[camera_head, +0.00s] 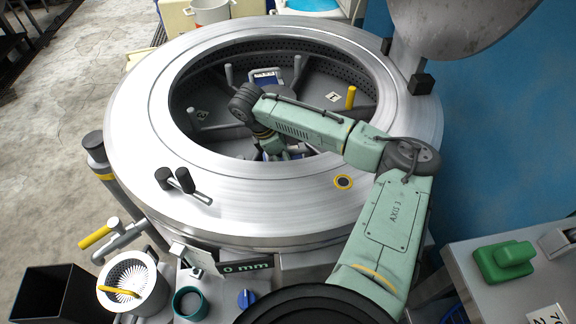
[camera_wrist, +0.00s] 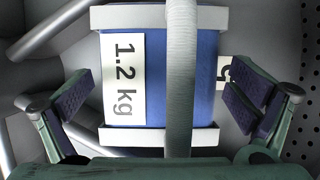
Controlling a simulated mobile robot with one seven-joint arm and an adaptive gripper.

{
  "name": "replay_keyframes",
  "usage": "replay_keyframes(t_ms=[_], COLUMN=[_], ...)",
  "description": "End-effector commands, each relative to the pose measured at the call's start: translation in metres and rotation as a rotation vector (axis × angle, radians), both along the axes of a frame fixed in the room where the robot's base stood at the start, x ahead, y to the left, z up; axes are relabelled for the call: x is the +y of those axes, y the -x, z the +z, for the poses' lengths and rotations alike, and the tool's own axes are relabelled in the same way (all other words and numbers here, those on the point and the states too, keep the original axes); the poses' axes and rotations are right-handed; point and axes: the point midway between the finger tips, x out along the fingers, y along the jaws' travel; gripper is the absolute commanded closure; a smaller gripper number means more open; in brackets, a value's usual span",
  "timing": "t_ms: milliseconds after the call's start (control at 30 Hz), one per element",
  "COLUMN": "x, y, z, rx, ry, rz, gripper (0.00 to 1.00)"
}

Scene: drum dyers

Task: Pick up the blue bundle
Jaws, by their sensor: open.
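The blue bundle (camera_wrist: 207,75) fills the middle of the wrist view, with white bands across its ends, a "1.2 kg" label and a pale strap along it. My gripper (camera_wrist: 162,98) is open, with one finger on each side of the bundle and gaps between fingers and bundle. In the head view my gripper (camera_head: 284,150) reaches down inside the drum, near its front inner rim. A bit of blue shows beside it there, mostly hidden by my arm. Another blue item with a white label (camera_head: 267,77) lies at the back of the drum.
The drum's wide metal rim (camera_head: 140,125) surrounds the opening. Grey posts and a yellow-topped post (camera_head: 350,97) stand inside. Two black knobs (camera_head: 175,180) sit on the front rim. A raised lid (camera_head: 450,25) is at the upper right.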

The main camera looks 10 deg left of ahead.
Motion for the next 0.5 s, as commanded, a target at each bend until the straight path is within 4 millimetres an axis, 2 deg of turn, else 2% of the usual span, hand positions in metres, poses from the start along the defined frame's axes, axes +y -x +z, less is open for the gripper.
replay_keyframes(t_ms=[267, 500], x=[-0.0011, -0.0010], y=[-0.0008, -0.0007], z=[-0.0035, -0.0032], rx=[-0.001, -0.001], ry=[-0.001, -0.001], rz=[-0.001, -0.001], gripper=[0.00, 0.16])
